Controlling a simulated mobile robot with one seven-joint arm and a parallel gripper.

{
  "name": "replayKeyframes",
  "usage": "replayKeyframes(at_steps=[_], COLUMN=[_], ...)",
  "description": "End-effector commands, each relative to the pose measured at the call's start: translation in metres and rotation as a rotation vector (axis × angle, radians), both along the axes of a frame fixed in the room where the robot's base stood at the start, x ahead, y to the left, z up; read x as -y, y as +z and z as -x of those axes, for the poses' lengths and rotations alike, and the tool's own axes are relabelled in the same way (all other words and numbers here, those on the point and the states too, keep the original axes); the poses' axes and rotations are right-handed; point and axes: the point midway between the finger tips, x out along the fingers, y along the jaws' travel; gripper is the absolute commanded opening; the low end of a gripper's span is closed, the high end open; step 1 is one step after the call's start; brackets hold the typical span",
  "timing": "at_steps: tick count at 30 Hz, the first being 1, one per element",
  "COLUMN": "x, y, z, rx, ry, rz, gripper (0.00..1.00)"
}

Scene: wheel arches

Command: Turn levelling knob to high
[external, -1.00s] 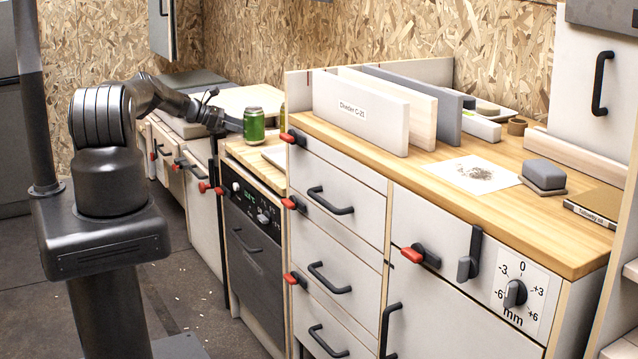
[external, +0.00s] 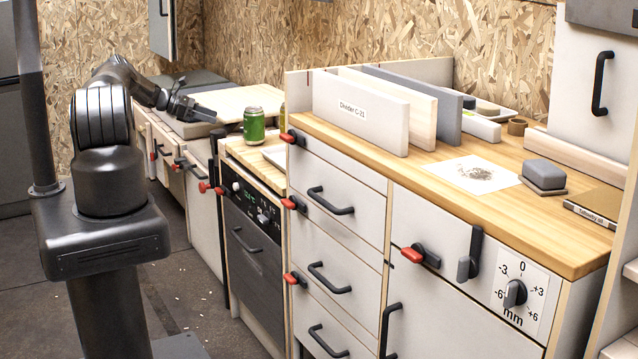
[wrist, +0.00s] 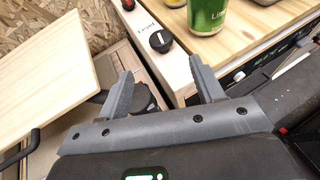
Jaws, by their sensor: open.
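A black round knob (wrist: 161,41) with a pale pointer mark sits on a white panel in the wrist view, beside a small printed label that I cannot read surely. It lies beyond my fingertips, apart from them. My gripper (wrist: 163,82) is open, with nothing between its fingers. In the external view my gripper (external: 203,109) hangs over the far counter, left of the green can. Another dial (external: 515,293), marked in mm from -6 to +6, is on the near cabinet front, far from my gripper.
The green can (external: 254,124) stands on the wooden top just right of my gripper; it also shows in the wrist view (wrist: 207,15). A pale wooden board (wrist: 60,60) lies left in the wrist view. Cabinets with red latches (external: 292,203) line the right. The floor before them is mostly clear.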

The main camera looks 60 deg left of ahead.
Motion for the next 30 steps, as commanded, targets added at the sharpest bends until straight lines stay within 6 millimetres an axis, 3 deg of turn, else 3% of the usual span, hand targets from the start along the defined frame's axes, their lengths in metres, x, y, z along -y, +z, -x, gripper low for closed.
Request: replayKeyframes(at_steps=[14, 30], x=[0.001, 0.022], y=[0.004, -0.001], z=[0.002, 0.003], rx=[0.007, 0.001], ry=[0.014, 0.174], rz=[0.000, 0.002], gripper=[0.62, 0.62])
